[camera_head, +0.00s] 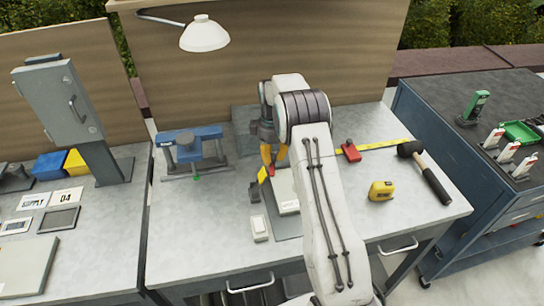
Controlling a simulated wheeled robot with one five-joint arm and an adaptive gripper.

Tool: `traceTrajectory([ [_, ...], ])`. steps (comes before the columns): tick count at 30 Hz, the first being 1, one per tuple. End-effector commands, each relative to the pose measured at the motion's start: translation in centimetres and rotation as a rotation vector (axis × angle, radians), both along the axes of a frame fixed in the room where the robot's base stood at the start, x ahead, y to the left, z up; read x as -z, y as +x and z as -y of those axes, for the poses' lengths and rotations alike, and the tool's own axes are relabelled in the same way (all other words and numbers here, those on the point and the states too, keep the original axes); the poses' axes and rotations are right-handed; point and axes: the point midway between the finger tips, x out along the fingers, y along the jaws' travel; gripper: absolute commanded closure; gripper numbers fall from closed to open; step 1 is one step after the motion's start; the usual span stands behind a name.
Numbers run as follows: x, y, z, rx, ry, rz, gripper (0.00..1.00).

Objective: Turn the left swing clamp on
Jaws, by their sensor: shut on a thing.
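The left swing clamp (256,194) is a small dark block with a yellow part at its top. It stands at the left side of a grey plate that carries a pale block (286,192). My gripper (267,163), with orange fingers, points down at the clamp's top and is shut on it, at the yellow part. The fingertips are small here, and the exact contact is hard to make out. My white arm covers the right side of the plate, so any clamp there is hidden.
A blue vise-like tool (190,147) stands left on the bench. A small white box (259,228) lies in front of the clamp. To the right lie a red block (351,151) on a yellow strip, a yellow tape measure (381,190) and a black mallet (424,172). A lamp (204,35) hangs above.

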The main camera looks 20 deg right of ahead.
Motion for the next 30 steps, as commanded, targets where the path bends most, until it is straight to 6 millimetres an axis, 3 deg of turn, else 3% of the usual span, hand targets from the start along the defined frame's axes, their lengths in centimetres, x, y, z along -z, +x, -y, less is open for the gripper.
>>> traceTrajectory([
  [12,0.5,-0.47,0.01,-0.19,0.005,-0.018,1.0],
  [30,0.48,-0.48,0.07,-0.222,0.006,-0.019,1.0],
])
